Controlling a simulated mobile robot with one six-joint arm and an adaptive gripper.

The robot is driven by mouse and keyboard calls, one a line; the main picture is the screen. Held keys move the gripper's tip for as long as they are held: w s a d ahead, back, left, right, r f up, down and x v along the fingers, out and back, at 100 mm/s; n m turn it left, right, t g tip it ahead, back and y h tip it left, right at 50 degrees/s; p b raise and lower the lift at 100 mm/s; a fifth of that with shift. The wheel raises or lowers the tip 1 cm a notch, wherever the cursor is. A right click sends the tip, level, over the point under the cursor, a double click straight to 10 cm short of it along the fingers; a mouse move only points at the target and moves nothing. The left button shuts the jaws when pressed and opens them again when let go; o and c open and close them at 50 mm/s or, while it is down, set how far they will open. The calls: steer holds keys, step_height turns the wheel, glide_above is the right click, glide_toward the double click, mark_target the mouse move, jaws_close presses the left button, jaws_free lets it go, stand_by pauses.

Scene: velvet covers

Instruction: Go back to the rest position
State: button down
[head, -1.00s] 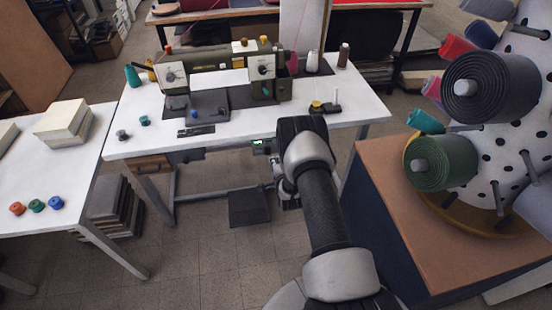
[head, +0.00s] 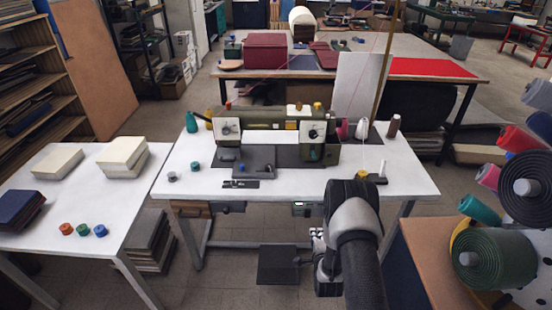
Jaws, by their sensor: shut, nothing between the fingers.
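My arm (head: 362,240) reaches up from the bottom of the head view, right of centre, in front of the sewing table. My gripper (head: 304,262) shows small and partly hidden at the left of the wrist, below the table's front edge. It is shut and empty, apart from the table and everything on it. Its fingertips are hard to make out against the dark foot pedal (head: 279,265) on the floor behind.
The white sewing table (head: 290,182) carries a green sewing machine (head: 270,128), thread cones and bobbins. A side table (head: 85,200) at left holds book blocks and three coloured spools. A rack of rolls (head: 495,258) stands close at right.

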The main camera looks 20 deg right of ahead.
steer(key=w+a+r+n+g+y, duration=0.1)
steer(key=a+r+n, duration=0.1)
steer(key=r, duration=0.5)
steer(key=w+a+r+n+g, duration=0.1)
steer(key=w+a+r+n, duration=0.15)
steer(key=r, duration=0.55)
steer(key=a+r+n+g+y, duration=0.1)
steer(key=r+n, duration=0.2)
steer(key=r, duration=0.4)
steer(key=s+a+r+n+g, duration=0.2)
steer(key=s+a+r+n, duration=0.35)
steer(key=s+r, duration=0.6)
steer(key=s+a+r+n+g+y, duration=0.1)
steer(key=s+a+r+n, duration=0.2)
steer(key=s, duration=1)
steer(key=s+a+r+n+g, duration=0.2)
steer(key=s+a+r+n, duration=0.2)
steer(key=s, duration=0.9)
steer(key=shift+r+n+g+y, duration=0.3)
steer(key=shift+r+n+y, duration=0.1)
steer(key=shift+r+n, duration=0.15)
